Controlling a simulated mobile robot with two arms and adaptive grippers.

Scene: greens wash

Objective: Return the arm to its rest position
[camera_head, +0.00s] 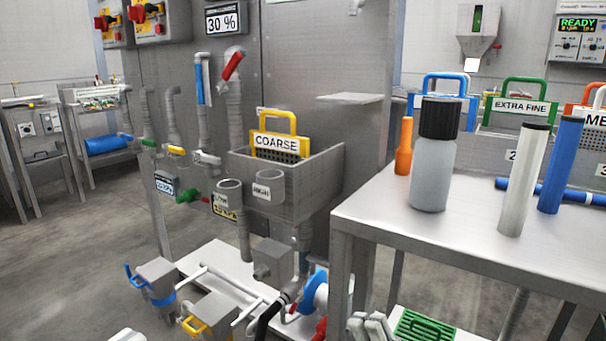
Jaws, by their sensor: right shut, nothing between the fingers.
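My right gripper (370,328) shows at the bottom edge, low beside the front leg of the steel table (470,243). Its grey fingers are shut with nothing held. Most of the right arm is out of the picture.
A grey bottle (434,170), an orange tool (404,147) and white and blue cylinders stand on the table. A steel basin (305,185) holds the yellow-handled COARSE basket (278,140). Pipes and valves crowd the floor skid (215,262). Floor at left is open.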

